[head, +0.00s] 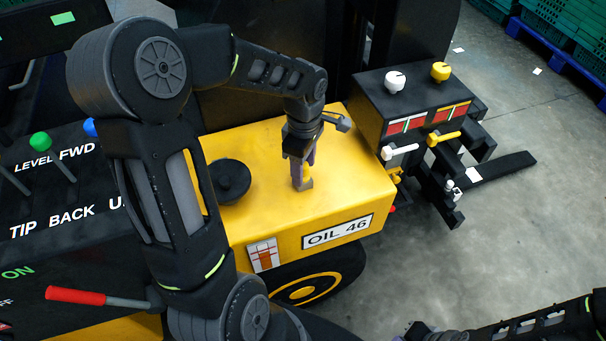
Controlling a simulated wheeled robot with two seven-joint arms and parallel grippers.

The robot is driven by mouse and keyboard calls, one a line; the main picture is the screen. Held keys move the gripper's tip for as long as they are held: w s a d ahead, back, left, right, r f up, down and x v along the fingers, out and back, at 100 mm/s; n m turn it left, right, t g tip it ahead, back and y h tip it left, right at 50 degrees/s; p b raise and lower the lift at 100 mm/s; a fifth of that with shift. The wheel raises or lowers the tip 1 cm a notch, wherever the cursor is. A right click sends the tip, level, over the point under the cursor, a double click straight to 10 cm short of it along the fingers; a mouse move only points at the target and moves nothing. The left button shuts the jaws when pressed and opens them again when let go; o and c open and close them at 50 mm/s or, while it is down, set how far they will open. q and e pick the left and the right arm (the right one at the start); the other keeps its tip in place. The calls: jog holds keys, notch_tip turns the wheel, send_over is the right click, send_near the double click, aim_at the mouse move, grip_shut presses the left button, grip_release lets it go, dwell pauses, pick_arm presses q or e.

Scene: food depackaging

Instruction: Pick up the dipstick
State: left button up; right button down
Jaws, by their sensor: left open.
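My left gripper (302,182) points down over the top of the yellow oil tank (350,180), which carries an "OIL 46" label (338,231). Its jaws are open. A small yellow piece (308,172), which looks like the dipstick's handle, shows at the fingers. The fingers partly hide it, and I cannot tell whether they touch it. The rest of the dipstick is not visible. My right arm comes in at the lower right. Its end (412,333) is cut off by the bottom edge, so its jaws cannot be made out.
A round black cap (230,180) sits on the tank left of the gripper. A black box (415,95) with white and yellow knobs stands at the right. A lever panel (60,185) and a red-handled lever (76,296) are at the left. Grey floor is open at the right.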

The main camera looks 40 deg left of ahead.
dwell(0.6)
pick_arm(q)
grip_shut()
dwell(0.3)
